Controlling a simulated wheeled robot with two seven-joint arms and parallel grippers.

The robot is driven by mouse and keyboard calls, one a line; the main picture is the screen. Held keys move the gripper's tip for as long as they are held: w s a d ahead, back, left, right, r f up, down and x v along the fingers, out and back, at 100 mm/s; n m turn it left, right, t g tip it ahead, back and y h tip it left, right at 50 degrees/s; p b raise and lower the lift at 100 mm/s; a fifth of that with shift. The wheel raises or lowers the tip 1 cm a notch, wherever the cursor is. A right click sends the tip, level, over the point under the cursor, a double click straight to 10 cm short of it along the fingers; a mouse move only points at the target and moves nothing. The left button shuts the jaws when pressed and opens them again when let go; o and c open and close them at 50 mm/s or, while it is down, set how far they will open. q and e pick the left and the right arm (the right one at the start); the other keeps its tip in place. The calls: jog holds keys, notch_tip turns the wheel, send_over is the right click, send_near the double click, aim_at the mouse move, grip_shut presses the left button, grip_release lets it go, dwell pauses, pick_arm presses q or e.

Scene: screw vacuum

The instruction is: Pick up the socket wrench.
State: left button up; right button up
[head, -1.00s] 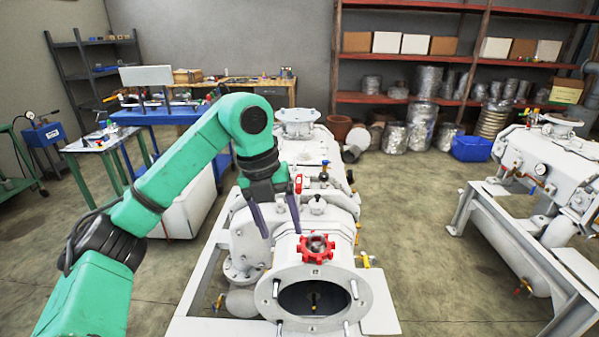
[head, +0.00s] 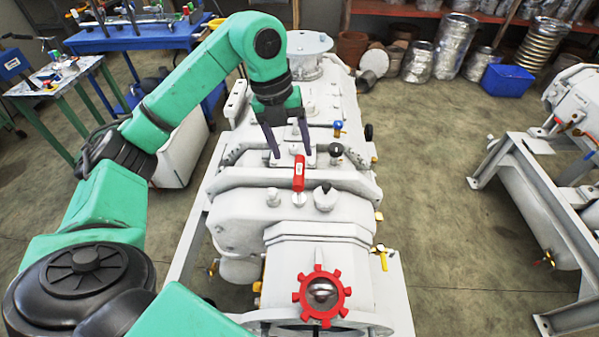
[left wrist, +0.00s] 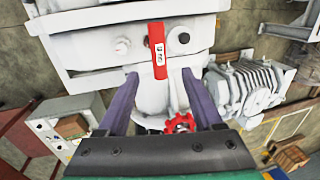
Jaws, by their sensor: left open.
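I cannot pick out a socket wrench for sure. A short red bar-shaped piece (head: 299,172) with a white label stands on top of the white pump machine (head: 240,205); I cannot tell whether it is a handle or the tool. The red piece also shows in the left wrist view (left wrist: 157,48), just beyond and between the fingertips. My left gripper (head: 290,154) is open and empty, with its fingers pointing down over the machine just behind the red piece. The left gripper also shows in the left wrist view (left wrist: 160,76). My right gripper is not in view.
A red toothed handwheel (head: 321,295) sits at the near end of the machine. A black knob (head: 336,149) and a blue knob (head: 338,126) stand right of the gripper. Small items lie on a green-framed table (head: 55,82) at left. Open floor (head: 430,170) lies to the right.

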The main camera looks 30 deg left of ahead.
aim_at(298, 169)
pick_arm(q)
jog(key=f, duration=0.3)
jog(key=shift+w+d+f, duration=0.15)
jog(key=shift+d, duration=0.15)
jog(key=f+p, duration=0.1)
jog(key=f, duration=0.1)
jog(key=w+f+p, duration=0.1)
jog(key=f, duration=0.2)
jog(key=shift+w+d+f, duration=0.1)
jog(key=shift+d+f, duration=0.05)
jog(key=shift+f, duration=0.35)
jog(key=shift+c, duration=0.6)
grip_shut()
